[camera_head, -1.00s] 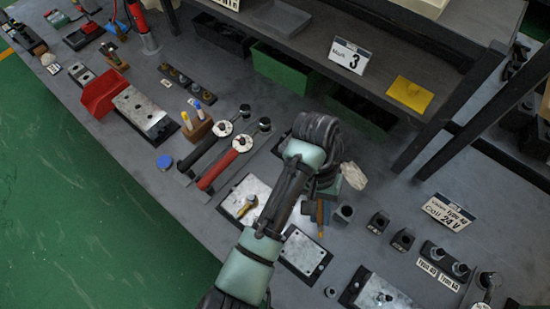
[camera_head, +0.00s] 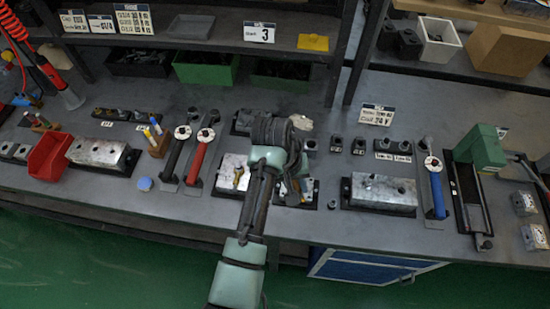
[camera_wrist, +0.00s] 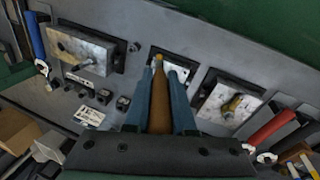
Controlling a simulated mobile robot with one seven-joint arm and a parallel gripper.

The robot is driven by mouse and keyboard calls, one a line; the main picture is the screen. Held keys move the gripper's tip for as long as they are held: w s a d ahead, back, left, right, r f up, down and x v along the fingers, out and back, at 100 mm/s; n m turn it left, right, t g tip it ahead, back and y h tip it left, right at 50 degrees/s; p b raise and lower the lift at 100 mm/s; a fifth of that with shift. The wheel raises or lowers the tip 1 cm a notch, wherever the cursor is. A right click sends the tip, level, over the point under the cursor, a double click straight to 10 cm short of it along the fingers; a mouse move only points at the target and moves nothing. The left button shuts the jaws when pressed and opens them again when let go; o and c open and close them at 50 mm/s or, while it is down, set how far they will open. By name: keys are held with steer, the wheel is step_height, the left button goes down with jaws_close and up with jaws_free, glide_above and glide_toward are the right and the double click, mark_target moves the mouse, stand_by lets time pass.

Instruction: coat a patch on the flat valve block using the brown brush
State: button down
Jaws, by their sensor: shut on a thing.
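My gripper (camera_wrist: 161,76) is shut on the brown brush (camera_wrist: 159,105), whose pale yellowish tip points away from the wrist. In the wrist view the tip overlaps the flat valve block (camera_wrist: 178,71), a thin light plate on a dark base. I cannot tell whether the tip touches it. In the head view my gripper (camera_head: 291,186) is over this flat block (camera_head: 308,188), and my arm and fingers hide much of it. No coated patch can be made out.
A plate with a brass valve (camera_head: 235,172) stands left of the flat block, and a taller metal block (camera_head: 384,192) stands right. Red-handled (camera_head: 197,161) and blue-handled (camera_head: 437,190) wrenches lie farther out. A shelf (camera_head: 225,90) runs along the back.

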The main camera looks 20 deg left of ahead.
steer(key=w+a+r+n+t+y+p, duration=0.1)
steer(key=w+a+r+n+t+p, duration=0.15)
steer(key=a, duration=0.45)
steer(key=shift+n, duration=0.25)
steer(key=b+x, duration=0.1)
steer(key=b, duration=0.1)
steer(key=b+x, duration=0.2)
steer(key=s+b+x, duration=0.1)
steer(key=x, duration=0.1)
steer(key=shift+w+a+f+b, duration=0.1)
steer(key=shift+a+f+b, duration=0.25)
steer(key=shift+f+b, duration=0.1)
